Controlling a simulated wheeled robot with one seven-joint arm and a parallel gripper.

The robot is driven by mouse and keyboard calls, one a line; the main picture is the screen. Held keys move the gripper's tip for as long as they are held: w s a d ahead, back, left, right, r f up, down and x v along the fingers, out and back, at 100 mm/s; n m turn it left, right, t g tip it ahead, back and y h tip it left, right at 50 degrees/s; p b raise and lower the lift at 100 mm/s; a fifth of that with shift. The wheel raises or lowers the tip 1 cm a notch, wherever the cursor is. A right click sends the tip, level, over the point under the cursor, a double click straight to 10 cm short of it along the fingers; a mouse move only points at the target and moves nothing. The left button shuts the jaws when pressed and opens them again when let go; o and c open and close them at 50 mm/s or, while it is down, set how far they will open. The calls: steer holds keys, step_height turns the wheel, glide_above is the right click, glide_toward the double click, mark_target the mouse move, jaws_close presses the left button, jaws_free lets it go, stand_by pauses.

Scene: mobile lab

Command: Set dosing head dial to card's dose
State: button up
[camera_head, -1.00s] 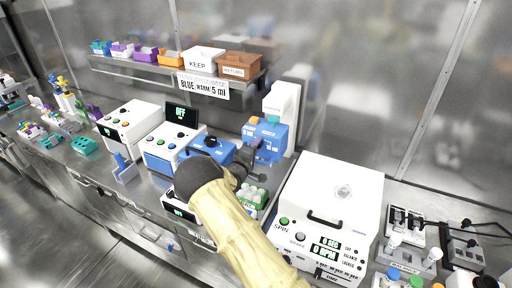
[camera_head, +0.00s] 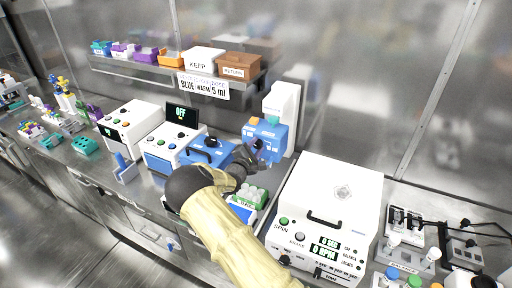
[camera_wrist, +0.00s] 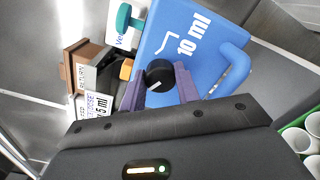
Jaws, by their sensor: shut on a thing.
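The blue dosing head (camera_head: 272,134) is on a white stand behind the tube rack. Its front, marked "10 ml", fills the upper wrist view (camera_wrist: 190,40). My gripper (camera_wrist: 160,88) is shut on the black dial (camera_wrist: 159,72), with one purple finger on each side. A pale mark shows low on the dial, but its exact setting is unclear. A teal knob (camera_wrist: 124,18) shows beside the blue front. The card (camera_head: 203,86) on the shelf edge reads "BLUE WARM 5 ml"; it also shows partly in the wrist view (camera_wrist: 95,108).
A white centrifuge (camera_head: 330,195) stands right of my arm. A blue-lidded unit (camera_head: 207,150) and a white unit with an "OFF" screen (camera_head: 181,114) are left. Bins, including brown RETURN (camera_head: 236,72), line the shelf.

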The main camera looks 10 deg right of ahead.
steer(key=shift+a, duration=0.1)
stand_by(0.3)
steer(key=o, duration=1)
steer(key=b+v, duration=0.4)
steer(key=v, duration=1.3)
steer(key=shift+s+a, duration=0.1)
steer(key=shift+a, duration=0.05)
